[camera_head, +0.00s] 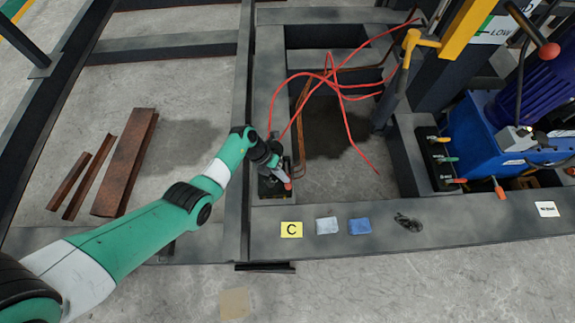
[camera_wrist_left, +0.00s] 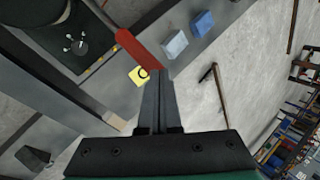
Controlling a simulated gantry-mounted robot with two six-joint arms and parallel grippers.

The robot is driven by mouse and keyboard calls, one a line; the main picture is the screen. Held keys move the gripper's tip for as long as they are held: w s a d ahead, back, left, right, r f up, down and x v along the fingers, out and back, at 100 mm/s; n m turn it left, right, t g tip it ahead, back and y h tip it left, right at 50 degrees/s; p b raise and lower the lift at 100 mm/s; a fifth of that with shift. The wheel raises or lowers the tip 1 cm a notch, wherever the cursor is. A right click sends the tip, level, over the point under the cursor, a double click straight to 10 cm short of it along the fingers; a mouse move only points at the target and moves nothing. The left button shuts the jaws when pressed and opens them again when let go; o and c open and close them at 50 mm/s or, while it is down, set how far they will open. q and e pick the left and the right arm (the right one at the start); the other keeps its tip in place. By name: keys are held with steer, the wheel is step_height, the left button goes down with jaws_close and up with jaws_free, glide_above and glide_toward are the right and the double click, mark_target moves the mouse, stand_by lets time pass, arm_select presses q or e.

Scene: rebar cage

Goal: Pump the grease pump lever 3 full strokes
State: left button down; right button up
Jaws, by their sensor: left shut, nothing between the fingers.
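My left gripper (camera_head: 282,172) is shut and empty over the small dark pump unit (camera_head: 268,188) on the steel frame. The lever's red grip (camera_head: 288,186) shows right at the fingertips in the head view. In the left wrist view the shut fingers (camera_wrist_left: 157,74) point toward the red grip (camera_wrist_left: 138,48), which lies just beyond and left of their tips. I cannot tell whether they touch it. The arm and gripper hide part of the pump and lever. My right gripper is not in view.
A yellow "C" card (camera_head: 291,229), a grey block (camera_head: 327,225), a blue block (camera_head: 360,225) and a dark tangled item (camera_head: 408,222) lie on the front beam. Red hoses (camera_head: 335,85) loop over the opening behind. A blue machine (camera_head: 485,130) stands at right.

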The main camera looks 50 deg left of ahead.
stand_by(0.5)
arm_select(q)
steer(key=shift+s+d+f, duration=0.35)
steer(key=shift+d+f, duration=0.05)
steer(key=shift+f, duration=0.1)
steer(key=shift+f, duration=0.1)
steer(key=shift+s+d+f, duration=0.35)
steer(key=shift+f, duration=0.1)
steer(key=shift+s+d+f, duration=0.25)
steer(key=shift+d+f, duration=0.1)
steer(key=shift+f, duration=0.15)
